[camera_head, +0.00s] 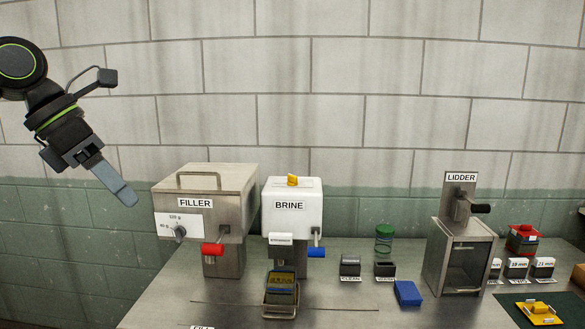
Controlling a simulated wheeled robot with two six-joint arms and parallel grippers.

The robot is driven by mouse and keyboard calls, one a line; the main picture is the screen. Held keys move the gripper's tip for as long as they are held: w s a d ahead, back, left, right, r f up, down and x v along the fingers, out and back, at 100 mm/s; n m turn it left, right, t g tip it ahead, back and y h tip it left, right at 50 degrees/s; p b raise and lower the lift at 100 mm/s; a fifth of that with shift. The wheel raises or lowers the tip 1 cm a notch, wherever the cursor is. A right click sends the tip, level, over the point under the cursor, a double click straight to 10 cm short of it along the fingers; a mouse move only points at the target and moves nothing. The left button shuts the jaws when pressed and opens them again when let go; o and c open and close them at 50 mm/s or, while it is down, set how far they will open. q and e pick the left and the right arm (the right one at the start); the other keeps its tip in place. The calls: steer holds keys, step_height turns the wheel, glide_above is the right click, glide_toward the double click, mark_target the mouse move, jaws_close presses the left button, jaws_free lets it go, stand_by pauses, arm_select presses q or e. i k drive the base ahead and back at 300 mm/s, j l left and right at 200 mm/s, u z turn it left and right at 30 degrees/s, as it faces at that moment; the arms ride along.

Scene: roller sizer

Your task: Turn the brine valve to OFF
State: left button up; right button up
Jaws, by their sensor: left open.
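The white brine machine (291,224), labelled BRINE, stands on the steel table left of centre. A small yellow knob (292,180) sits on its top. A blue-ended lever (316,252) sticks out low on its right front. The markings by the knob are too small to read, so I cannot tell the valve's setting. A jar-like container with a dark yellowish top (282,279) stands below the machine's front. My left gripper (124,194) is open and empty, in the air at the upper left, apart from the machine and left of the filler. My right gripper is not in view.
The metal filler (205,185) with a red-ended lever (212,250) stands just left of the brine machine. Small dark blocks (350,265), a green-lidded jar (384,238), a blue block (408,293) and the lidder (460,257) stand to the right. The air above the machines is clear.

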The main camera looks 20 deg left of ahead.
mark_target(292, 180)
steer(key=i, duration=1.85)
